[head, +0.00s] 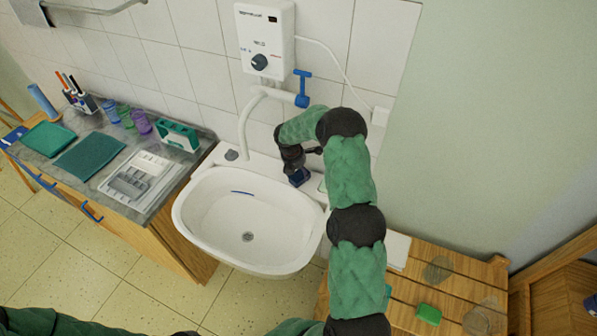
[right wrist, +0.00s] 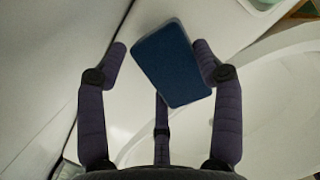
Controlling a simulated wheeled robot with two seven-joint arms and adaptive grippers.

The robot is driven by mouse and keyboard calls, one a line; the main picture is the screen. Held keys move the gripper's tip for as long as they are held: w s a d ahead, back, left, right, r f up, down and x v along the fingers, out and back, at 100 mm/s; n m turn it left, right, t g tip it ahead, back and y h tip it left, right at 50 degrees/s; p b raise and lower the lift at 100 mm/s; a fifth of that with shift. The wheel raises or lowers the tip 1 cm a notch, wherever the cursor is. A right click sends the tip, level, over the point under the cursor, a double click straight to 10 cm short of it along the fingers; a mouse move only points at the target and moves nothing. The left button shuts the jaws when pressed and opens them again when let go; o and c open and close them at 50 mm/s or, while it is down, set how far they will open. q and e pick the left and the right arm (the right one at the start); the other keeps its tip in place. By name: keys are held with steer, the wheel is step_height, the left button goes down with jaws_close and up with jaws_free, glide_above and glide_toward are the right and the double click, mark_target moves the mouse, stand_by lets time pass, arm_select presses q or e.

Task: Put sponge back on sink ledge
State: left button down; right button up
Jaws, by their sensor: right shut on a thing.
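The sponge (head: 300,177) is a small dark blue block held by my right gripper (head: 296,170) over the back right of the sink ledge (head: 262,165). In the right wrist view the sponge (right wrist: 173,63) sits tilted between the fingers of my right gripper (right wrist: 160,62), with the pale ledge below it. Whether its underside touches the ledge is unclear. The white sink (head: 210,215) has a dark blue streak inside its basin. My left gripper is not in view; only parts of its arm show along the bottom edge.
A white tap (head: 246,120) rises behind the basin, left of my right gripper, with a blue lever above. A pale dish (head: 322,186) sits at the ledge's right end. The counter (head: 150,213) at left holds cloths and cups.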

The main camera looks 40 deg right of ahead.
mark_target(293, 176)
steer(key=shift+r, duration=0.1)
steer(key=o, duration=1.1)
steer(key=shift+r, duration=0.35)
steer(key=p+v, duration=0.1)
steer(key=v, duration=1)
steer(key=shift+a+r+p, duration=0.1)
steer(key=shift+r+p, duration=0.05)
steer(key=shift+p, duration=0.25)
